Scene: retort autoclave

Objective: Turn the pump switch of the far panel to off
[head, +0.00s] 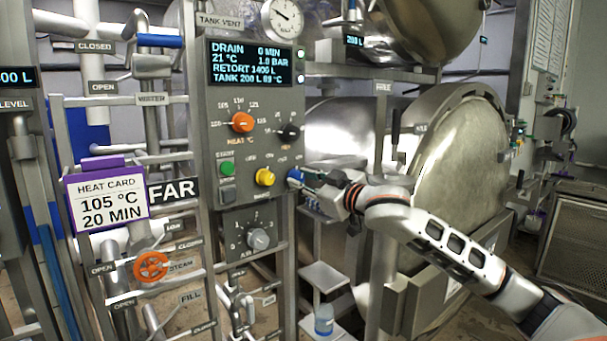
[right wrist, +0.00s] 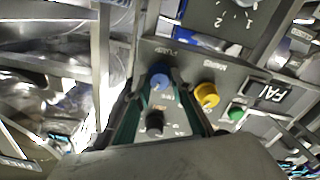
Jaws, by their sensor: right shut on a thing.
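The far panel (head: 217,185) is a grey upright box with a screen, knobs and buttons, beside a FAR sign (head: 172,189). Its pump switch is the blue knob (head: 295,175) at the lower right edge, partly covered by my gripper in the head view. The knob's pointer direction cannot be made out. My left gripper is not in view.
Close by on the panel are a yellow knob (head: 265,177), a green button (head: 227,168), a black knob (head: 289,132) and an orange heat knob (head: 242,122). A grey air knob (head: 258,239) is below. The round retort door (head: 462,165) stands behind my right arm.

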